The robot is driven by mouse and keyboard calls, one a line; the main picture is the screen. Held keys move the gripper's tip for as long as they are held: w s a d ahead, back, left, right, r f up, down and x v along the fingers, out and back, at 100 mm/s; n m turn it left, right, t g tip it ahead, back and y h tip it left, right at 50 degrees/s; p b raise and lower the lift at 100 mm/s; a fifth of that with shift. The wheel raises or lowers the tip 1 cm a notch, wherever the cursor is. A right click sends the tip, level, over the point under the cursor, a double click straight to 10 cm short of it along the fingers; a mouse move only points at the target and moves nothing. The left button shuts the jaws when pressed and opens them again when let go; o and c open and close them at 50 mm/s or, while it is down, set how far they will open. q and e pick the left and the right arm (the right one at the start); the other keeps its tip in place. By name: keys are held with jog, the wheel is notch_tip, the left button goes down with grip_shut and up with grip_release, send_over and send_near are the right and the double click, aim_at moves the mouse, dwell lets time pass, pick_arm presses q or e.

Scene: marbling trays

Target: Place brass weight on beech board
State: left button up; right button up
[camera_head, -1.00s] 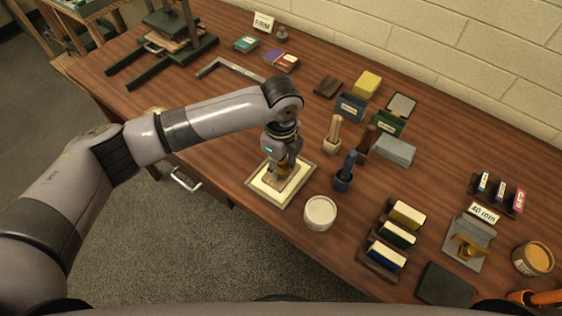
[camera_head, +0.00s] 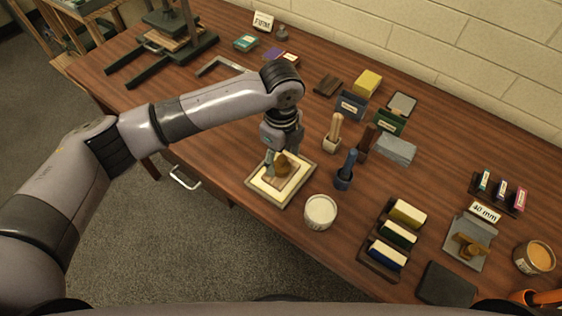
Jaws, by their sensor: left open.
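The brass weight (camera_head: 283,165) is a small golden-brown piece standing upright on the beech board (camera_head: 272,182). The board is a small tan block lying in a shallow framed tray (camera_head: 272,202) with a cream inside, near the table's front edge. My left gripper (camera_head: 283,156) is open, pointing down just above and around the upper part of the weight. One finger shows to the left of the weight. Whether a finger touches it I cannot tell. My right gripper is not in view.
A white tub (camera_head: 320,211) stands just right of the tray. A blue-handled tool (camera_head: 346,170) and a wooden-handled tool (camera_head: 333,133) stand behind it. A rack of colored blocks (camera_head: 378,262) is further right. Bare tabletop lies left of the tray.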

aim_at(281, 159)
pick_arm(q)
notch_tip(281, 159, up, 9)
jog(key=b, duration=0.1)
